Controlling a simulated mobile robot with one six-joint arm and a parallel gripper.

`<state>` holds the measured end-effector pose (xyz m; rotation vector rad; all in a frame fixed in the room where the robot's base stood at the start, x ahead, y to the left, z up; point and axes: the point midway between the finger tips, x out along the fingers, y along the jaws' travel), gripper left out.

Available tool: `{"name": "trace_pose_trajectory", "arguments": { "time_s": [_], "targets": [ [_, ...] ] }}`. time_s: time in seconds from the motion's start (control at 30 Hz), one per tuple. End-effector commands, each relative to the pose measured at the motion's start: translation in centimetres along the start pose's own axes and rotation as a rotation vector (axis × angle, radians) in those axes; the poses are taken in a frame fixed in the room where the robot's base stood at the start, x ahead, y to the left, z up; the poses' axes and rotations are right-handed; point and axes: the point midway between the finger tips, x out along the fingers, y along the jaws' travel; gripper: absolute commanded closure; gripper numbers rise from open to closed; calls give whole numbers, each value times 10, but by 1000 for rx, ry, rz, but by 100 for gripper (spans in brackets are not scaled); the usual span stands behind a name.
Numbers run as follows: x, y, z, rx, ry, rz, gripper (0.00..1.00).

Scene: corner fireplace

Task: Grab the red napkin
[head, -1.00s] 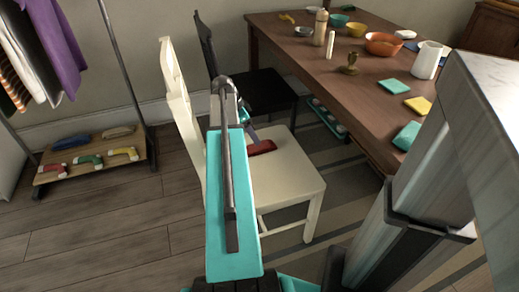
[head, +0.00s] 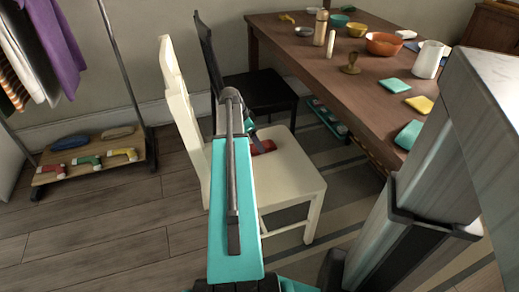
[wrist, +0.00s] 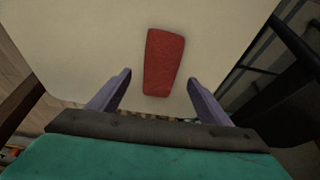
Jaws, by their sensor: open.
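The red napkin (wrist: 163,62) lies on the cream seat of the white chair (head: 285,180). It also shows in the head view (head: 263,147), partly hidden behind my arm. In the wrist view my gripper (wrist: 158,80) is open, with one finger to the left and one to the right of the napkin. The lower end of the napkin reaches between the fingertips in the picture. Neither finger visibly touches it, and nothing is held.
A dark chair (head: 262,92) stands just behind the white chair. A wooden table (head: 330,88) with bowls, a pitcher (head: 427,60) and folded cloths is at the right. A shoe rack (head: 95,165) and hanging clothes are at the left. Bare floor lies at front left.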

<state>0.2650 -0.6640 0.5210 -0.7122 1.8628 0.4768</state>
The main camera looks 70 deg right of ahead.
Motion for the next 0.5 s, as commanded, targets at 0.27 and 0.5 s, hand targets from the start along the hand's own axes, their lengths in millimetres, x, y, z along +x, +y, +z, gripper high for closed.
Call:
{"name": "trace_pose_trajectory", "arguments": {
  "time_s": [0.27, 0.5],
  "targets": [
    [30, -1, 1, 0, 0, 0, 28],
    [31, -1, 1, 0, 0, -1, 28]
  ]
}}
